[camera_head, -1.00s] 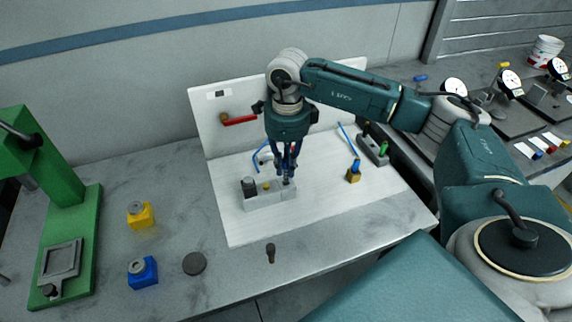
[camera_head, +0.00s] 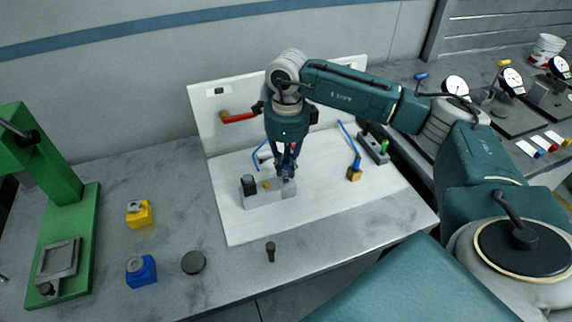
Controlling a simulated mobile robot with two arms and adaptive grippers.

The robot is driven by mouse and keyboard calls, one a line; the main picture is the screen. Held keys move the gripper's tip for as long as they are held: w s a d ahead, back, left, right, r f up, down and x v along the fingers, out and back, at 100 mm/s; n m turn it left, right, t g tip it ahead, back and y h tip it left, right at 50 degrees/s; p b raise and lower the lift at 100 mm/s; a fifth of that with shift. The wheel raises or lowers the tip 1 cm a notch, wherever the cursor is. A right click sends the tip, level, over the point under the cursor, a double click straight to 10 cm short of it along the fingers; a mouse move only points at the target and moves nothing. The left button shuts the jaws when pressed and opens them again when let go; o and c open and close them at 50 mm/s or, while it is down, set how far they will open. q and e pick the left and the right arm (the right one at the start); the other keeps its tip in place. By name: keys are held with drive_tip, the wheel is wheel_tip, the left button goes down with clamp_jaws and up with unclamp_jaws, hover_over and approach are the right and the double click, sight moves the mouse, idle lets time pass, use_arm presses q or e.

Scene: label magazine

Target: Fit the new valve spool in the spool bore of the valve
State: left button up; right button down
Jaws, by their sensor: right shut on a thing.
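The valve (camera_head: 261,202) is a light grey block with a black cap on its left end and a small yellow part on top. It sits on the white board. My right gripper (camera_head: 287,175) is over the valve's right end, pointing down, and is shut on a slim part, likely the new valve spool. The fingers largely hide this part. The spool bore is hidden under the fingertips, so I cannot tell how deep the part sits. A small dark spool-like peg (camera_head: 270,251) stands on the bench in front of the board. My left gripper is not in view.
A red-handled lever (camera_head: 238,118) is on the upright panel. A brass fitting with a blue hose (camera_head: 354,173) and a block with a green peg (camera_head: 384,147) are to the right. Yellow (camera_head: 139,214) and blue (camera_head: 141,271) blocks and a green press (camera_head: 75,225) are left.

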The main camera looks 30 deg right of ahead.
sight(286, 180)
drive_tip(key=shift+f+b, duration=1.1)
drive_tip(key=shift+f, duration=0.4)
drive_tip(key=c, duration=1.6)
unclamp_jaws()
drive_tip(key=shift+r, duration=0.1)
wheel_tip(286, 180, up, 12)
drive_tip(key=shift+s, duration=0.1)
